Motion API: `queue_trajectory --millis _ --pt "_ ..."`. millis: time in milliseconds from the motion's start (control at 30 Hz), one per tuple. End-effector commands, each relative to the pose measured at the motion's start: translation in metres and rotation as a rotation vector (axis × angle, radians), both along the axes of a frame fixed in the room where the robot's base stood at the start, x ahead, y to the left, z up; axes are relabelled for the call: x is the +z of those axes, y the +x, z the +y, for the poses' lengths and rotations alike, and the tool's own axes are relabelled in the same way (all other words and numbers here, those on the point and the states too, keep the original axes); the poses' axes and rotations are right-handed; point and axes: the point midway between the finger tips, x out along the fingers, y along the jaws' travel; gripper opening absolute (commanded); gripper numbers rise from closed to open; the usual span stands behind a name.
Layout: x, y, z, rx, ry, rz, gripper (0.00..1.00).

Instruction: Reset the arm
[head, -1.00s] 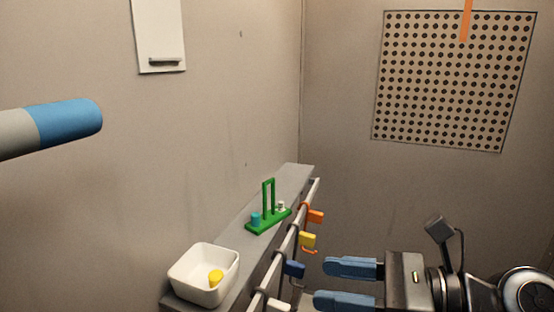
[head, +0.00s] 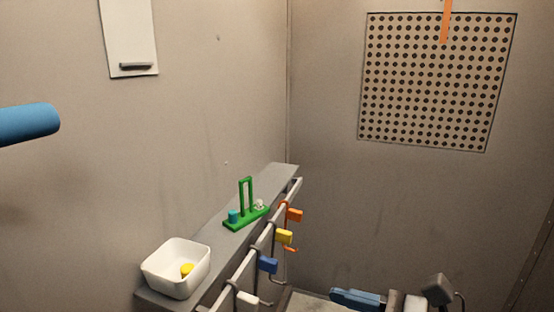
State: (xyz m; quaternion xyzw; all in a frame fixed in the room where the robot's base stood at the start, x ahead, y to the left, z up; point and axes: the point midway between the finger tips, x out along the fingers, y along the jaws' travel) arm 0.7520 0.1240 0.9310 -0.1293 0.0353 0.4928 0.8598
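No object shows at the visible finger. It is apart from the shelf and from the tags on the rail.
A grey shelf (head: 215,250) carries a white bin (head: 165,278) with a yellow piece (head: 187,270) inside and a green stand (head: 246,212). Orange (head: 294,215), yellow (head: 284,237), blue (head: 268,265) and white (head: 246,298) tags hang on its rail. A blue-ended bar (head: 30,122) juts in from the left.

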Motion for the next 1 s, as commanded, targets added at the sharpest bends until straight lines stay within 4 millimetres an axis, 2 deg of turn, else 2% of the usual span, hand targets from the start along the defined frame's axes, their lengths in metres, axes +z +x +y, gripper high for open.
queue_trajectory --millis 267,400,600,800,1000 --pt "-0.058 -0.029 -0.017 -0.16 -0.231 -0.164 0.55" --pt "-0.094 -0.061 -0.036 -0.242 -0.471 -0.294 0.55" --pt "-0.124 -0.119 -0.068 -0.277 -0.879 -0.484 0.55" --pt "-0.128 -0.184 -0.098 -0.202 -1.323 -0.68 0.55" --pt "-0.107 -0.248 -0.119 -0.018 -1.764 -0.897 0.55"
